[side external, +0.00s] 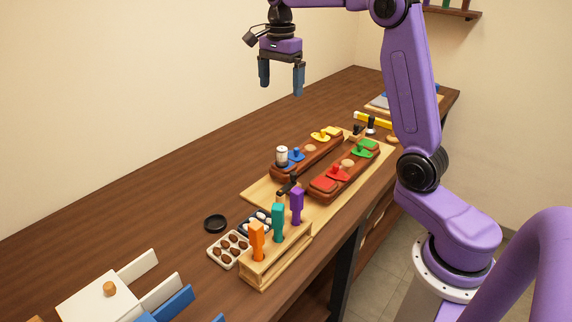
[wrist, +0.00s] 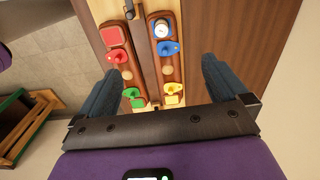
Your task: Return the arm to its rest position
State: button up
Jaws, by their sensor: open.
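My gripper (side external: 282,78) hangs high above the table, apart from everything below it. Its two blue-grey fingers are spread with nothing between them; they also show in the wrist view (wrist: 160,90). Below it, two brown wooden saddle blocks lie side by side on a pale board. The near block (side external: 325,186) carries red and green pieces and a tan disc. The far block (side external: 291,170) carries blue and yellow pieces, a tan disc and a white-and-black cylinder (side external: 282,156). In the wrist view that cylinder shows a round dial-like top (wrist: 161,29).
A wooden rack (side external: 262,272) with orange, teal and purple-handled tools stands at the front. Beside it are a tray of brown pieces (side external: 228,248) and a black round dish (side external: 215,223). White and blue panels (side external: 105,295) lie front left. The table's left back is clear.

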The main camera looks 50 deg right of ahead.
jog(key=s+a+f+n, duration=0.2)
jog(key=s+a+n, duration=0.5)
jog(key=s+a+f+n, duration=0.3)
jog(key=s+a+n, duration=0.4)
jog(key=a+n, duration=0.1)
jog(key=s+f+n, duration=0.3)
jog(key=s+n, duration=0.4)
jog(key=s, duration=0.3)
jog(key=s+f+n, duration=0.3)
jog(key=s+n, duration=0.5)
jog(key=s, duration=0.2)
jog(key=shift+d+f, duration=0.3)
jog(key=shift+f, duration=0.1)
